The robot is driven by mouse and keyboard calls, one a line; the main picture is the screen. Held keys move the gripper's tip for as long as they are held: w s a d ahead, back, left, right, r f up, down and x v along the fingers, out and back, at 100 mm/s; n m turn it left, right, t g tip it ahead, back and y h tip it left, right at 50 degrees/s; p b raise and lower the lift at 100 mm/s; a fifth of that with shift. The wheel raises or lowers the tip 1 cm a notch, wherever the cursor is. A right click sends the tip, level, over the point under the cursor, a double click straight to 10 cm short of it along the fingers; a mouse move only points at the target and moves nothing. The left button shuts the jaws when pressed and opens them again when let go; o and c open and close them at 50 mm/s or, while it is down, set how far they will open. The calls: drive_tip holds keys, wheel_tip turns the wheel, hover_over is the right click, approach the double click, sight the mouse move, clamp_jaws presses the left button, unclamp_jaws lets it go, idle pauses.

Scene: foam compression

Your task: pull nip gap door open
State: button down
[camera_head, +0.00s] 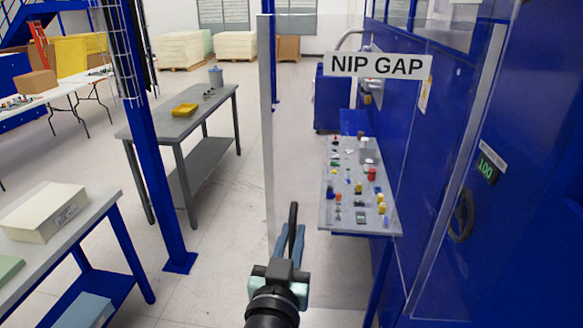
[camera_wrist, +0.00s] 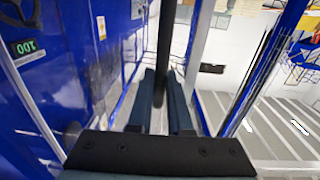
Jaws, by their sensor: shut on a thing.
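The nip gap door is a clear panel with a pale left edge (camera_head: 267,120) and a sign reading NIP GAP (camera_head: 377,65). In the head view it stands out from the blue machine at an angle, and the machine side shows through it. Its black bar handle (camera_head: 293,218) is near the lower left edge. My gripper (camera_head: 290,245) is shut on this handle. In the wrist view, the dark handle (camera_wrist: 165,50) runs upright between the two fingers of my gripper (camera_wrist: 164,100). The lower part of the handle is hidden by the gripper.
A blue machine (camera_head: 535,130) with a green readout (camera_head: 488,167) and handwheel is on the right. A small-parts table (camera_head: 330,215) shows through the panel. A blue post (camera_head: 160,180), grey table (camera_head: 150,128) and bench (camera_head: 100,210) are left. Floor between is clear.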

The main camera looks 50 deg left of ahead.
drive_tip(key=c, duration=1.1)
unclamp_jaws()
drive_tip(key=shift+b+v, duration=0.55)
drive_tip(key=shift+v, duration=5.85)
